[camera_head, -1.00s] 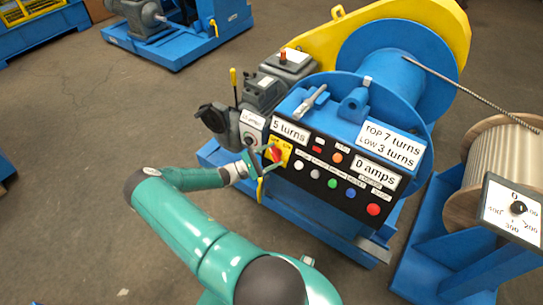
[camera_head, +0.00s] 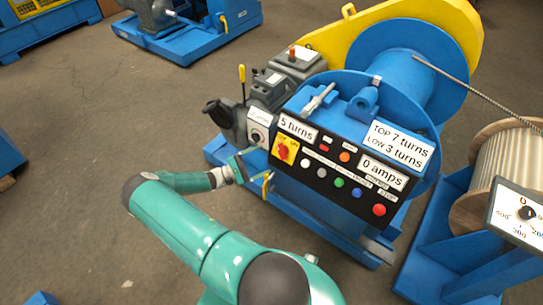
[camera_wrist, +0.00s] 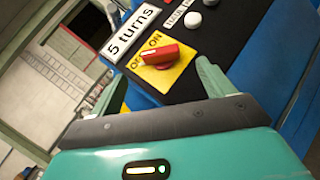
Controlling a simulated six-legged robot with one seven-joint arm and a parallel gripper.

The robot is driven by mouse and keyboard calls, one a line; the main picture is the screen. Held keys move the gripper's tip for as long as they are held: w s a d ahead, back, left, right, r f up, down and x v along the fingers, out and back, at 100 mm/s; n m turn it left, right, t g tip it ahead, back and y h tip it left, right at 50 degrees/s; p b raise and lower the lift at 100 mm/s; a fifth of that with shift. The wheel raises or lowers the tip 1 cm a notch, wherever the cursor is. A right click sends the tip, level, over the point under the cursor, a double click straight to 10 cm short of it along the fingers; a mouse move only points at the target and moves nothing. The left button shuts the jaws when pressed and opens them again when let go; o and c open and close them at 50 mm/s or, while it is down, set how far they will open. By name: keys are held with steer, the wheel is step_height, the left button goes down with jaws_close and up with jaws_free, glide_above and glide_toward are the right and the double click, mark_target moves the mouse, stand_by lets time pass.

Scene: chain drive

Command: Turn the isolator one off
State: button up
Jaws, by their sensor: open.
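The isolator is a red rotary knob (camera_head: 284,152) on a yellow plate at the left end of the black control panel. In the wrist view the red knob (camera_wrist: 160,55) lies just beyond my fingers, with OFF and ON printed on its plate (camera_wrist: 178,72). Its grip lies across the plate, and I cannot tell surely which word it points to. My gripper (camera_head: 253,178) is open and empty, left of and below the knob in the head view. No finger visibly touches the knob.
The black panel (camera_head: 330,176) carries several coloured buttons to the right of the knob. A grey gearbox with a yellow-tipped lever (camera_head: 242,75) stands behind it. A wooden cable reel (camera_head: 500,165) and a dial stand at right. Open floor lies left.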

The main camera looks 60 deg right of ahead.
steer(key=v, duration=0.5)
steer(key=shift+w+a+f, duration=0.1)
steer(key=shift+w+a, duration=0.1)
stand_by(0.3)
steer(key=w+a+r+m+t+y, duration=0.1)
steer(key=w+a+r+t+y, duration=0.2)
steer(key=a+r, duration=0.5)
steer(key=w+a+r+m+t+y, duration=0.1)
steer(key=a+r+t+y, duration=0.4)
steer(key=r, duration=0.4)
steer(key=w+a+r+m+t+y, duration=0.1)
steer(key=w+a+r+t+y, duration=0.15)
steer(key=a+r, duration=0.6)
steer(key=s+a+r+n+t+y, duration=0.1)
steer(key=s+a+r+t+y, duration=0.1)
steer(key=s+a+r+t, duration=0.3)
steer(key=s+a+r+n+t+y, duration=0.1)
steer(key=s+a+r+t, duration=0.4)
steer(key=a+r, duration=0.7)
steer(key=s+a+y, duration=0.1)
steer(key=s, duration=0.1)
steer(key=shift+s, duration=0.3)
